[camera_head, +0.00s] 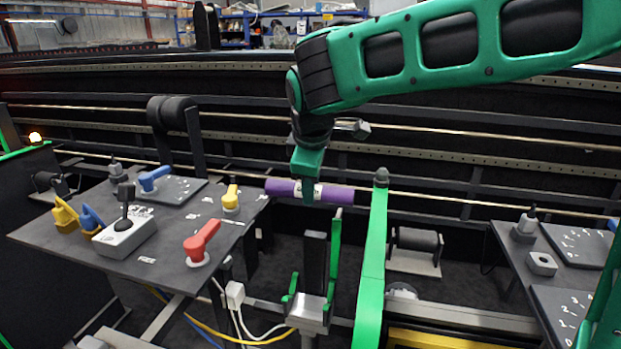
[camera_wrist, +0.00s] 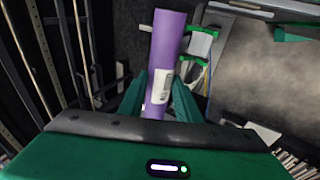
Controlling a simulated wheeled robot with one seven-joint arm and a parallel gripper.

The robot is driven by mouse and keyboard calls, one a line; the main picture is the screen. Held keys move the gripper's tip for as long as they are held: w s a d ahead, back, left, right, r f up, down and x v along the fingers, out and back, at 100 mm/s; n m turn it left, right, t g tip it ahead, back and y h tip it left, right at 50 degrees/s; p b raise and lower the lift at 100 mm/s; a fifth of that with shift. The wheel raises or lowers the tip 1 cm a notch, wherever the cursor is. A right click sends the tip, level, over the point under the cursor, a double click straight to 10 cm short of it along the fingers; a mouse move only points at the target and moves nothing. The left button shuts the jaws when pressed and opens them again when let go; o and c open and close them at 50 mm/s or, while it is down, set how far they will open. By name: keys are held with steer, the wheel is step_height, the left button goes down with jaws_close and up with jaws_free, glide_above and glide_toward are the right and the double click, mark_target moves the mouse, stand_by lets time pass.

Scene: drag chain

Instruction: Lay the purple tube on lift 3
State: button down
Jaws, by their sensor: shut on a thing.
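The purple tube (camera_head: 335,194) lies crosswise and roughly level in the air, with a white label at its middle. My gripper (camera_head: 308,190) comes down from above and is shut on it at the label. In the wrist view the tube (camera_wrist: 168,45) runs up between the two fingers of my gripper (camera_wrist: 160,92). Below the tube in the head view stands a lift with a grey base and green uprights (camera_head: 335,250). The tube is above it and apart from it. I cannot read a number on this lift.
A dark control table (camera_head: 150,262) with red, yellow and blue handles and a joystick box (camera_head: 124,236) stands at the left. A tall green post (camera_head: 372,270) rises right of the lift. Another panel table (camera_head: 510,250) is at the right. Rails run behind.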

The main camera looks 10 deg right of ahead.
steer(key=shift+w+a, duration=0.15)
steer(key=shift+s+t, duration=0.25)
steer(key=shift+t, duration=0.55)
steer(key=shift+w+f, duration=0.15)
steer(key=shift+f, duration=16.1)
